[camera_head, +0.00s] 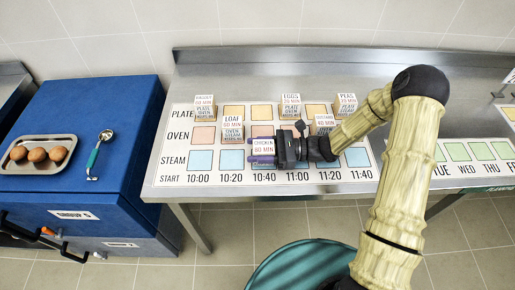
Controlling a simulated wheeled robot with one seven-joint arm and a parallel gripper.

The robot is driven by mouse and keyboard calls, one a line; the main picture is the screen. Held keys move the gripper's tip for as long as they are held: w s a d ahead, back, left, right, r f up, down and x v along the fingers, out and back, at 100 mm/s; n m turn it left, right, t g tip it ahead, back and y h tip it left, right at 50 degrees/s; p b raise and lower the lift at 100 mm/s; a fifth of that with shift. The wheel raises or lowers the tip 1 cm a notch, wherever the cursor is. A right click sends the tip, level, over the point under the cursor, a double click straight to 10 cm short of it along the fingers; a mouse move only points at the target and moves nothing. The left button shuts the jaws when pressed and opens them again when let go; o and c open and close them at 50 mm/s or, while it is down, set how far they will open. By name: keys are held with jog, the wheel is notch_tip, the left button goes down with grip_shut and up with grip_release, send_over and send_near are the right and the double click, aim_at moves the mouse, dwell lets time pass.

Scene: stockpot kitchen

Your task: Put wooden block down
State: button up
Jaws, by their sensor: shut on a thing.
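A wooden block labelled CHICKEN 80 MIN (262,146) is between the fingers of my gripper (262,159), which is shut on it. The block is upright over the 10:40 column of the schedule chart (180,150), around the oven and steam rows. I cannot tell whether its base touches the chart. The gripper reaches in from the right, and its fingers cover the block's lower part.
One block (323,124) is close behind my gripper. A blue cabinet (120,160) stands left of the steel table (300,68).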

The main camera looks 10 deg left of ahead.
jog(key=shift+f, duration=0.1)
jog(key=o, duration=1.1)
jog(key=shift+c, duration=0.2)
jog(key=b+v, duration=0.1)
jog(key=v, duration=1.1)
